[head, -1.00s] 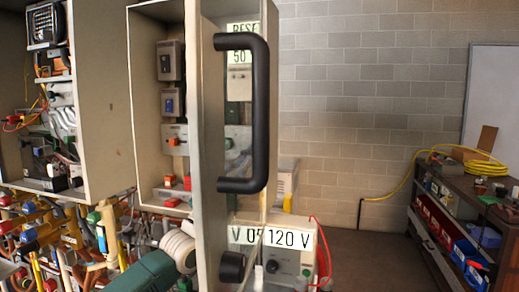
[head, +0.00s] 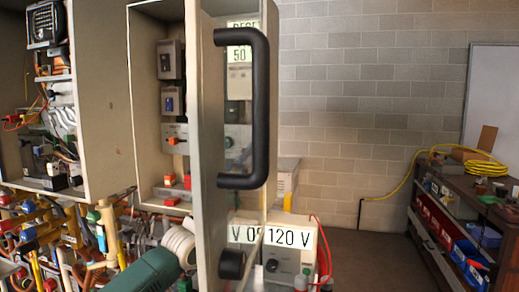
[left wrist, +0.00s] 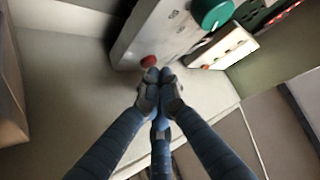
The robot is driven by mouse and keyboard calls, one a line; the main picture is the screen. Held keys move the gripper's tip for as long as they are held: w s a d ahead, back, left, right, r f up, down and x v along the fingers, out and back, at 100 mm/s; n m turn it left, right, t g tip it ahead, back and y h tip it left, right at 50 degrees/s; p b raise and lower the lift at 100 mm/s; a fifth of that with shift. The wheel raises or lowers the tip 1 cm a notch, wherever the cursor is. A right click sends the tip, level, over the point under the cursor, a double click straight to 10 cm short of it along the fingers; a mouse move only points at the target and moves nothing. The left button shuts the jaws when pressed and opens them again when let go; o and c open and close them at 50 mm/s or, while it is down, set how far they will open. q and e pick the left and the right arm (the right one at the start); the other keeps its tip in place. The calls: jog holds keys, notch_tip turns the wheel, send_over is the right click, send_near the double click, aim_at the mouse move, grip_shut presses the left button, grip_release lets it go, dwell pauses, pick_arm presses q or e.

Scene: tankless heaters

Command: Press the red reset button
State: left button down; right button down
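In the left wrist view, a round red button (left wrist: 148,61) sits on the lower edge of a beige box (left wrist: 165,32). My left gripper (left wrist: 159,78) has its fingertips together, with nothing seen between them. The tips are just below and right of the button in that view; I cannot tell whether they touch it. In the head view, my left gripper is hidden behind the open cabinet door (head: 206,150), and only my green arm and its pale wrist show. Several small red or orange parts show inside the cabinet; I cannot tell which is this button. My right gripper is out of view.
A green knob (left wrist: 212,12) is on the box near the button. The door has a large black handle (head: 261,110). A crowded cabinet (head: 105,90) stands at the left. A workbench (head: 450,235) with bins is at the right; the floor between is clear.

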pick_arm(q)
jog(key=shift+w+d, duration=0.1)
jog(key=shift+w, duration=0.25)
dwell(0.8)
jog(key=shift+s, duration=0.1)
jog(key=shift+s+a, duration=0.25)
jog(key=shift+s, duration=0.35)
jog(key=s+p, duration=0.1)
jog(key=s+a, duration=0.1)
jog(key=s, duration=0.1)
jog(key=s+p, duration=0.1)
jog(key=shift+s+a+p, duration=0.25)
jog(key=shift+s+p, duration=0.05)
jog(key=shift+s, duration=0.1)
dwell(0.6)
